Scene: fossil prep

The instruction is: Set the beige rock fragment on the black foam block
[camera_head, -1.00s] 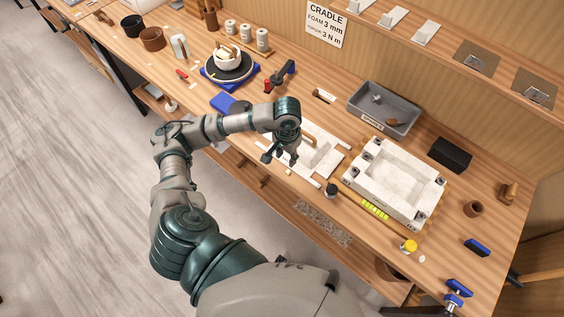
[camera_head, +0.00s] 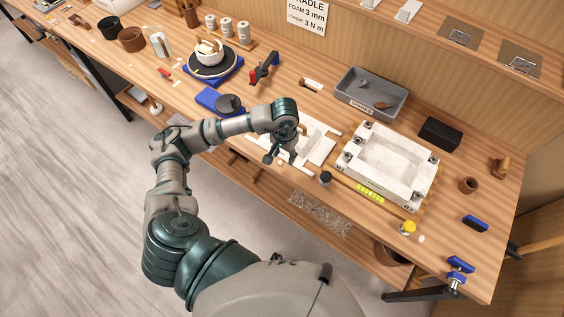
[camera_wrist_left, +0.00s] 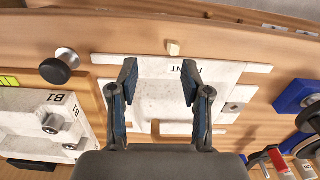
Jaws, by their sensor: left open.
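A small beige piece (camera_wrist_left: 173,48), which looks like the beige rock fragment, lies on the wood near the table's front edge, beside a white plate (camera_wrist_left: 150,95). In the head view it is too small and close to my fingers to make out well. My left gripper (camera_head: 280,157) is open and empty above the plate's front part. In the left wrist view the fingers (camera_wrist_left: 160,78) are spread and point towards the piece, which lies beyond their tips. The black foam block (camera_head: 440,133) stands at the back right with a bare top. My right gripper is not in view.
A white mould frame (camera_head: 388,165) stands between the plate and the foam block. A grey tray (camera_head: 345,100) holds fragments behind it. A dark-topped knob (camera_wrist_left: 56,69), a yellow-capped jar (camera_head: 408,228) and blue clamps (camera_head: 475,223) stand around. A turntable (camera_head: 213,64) is at left.

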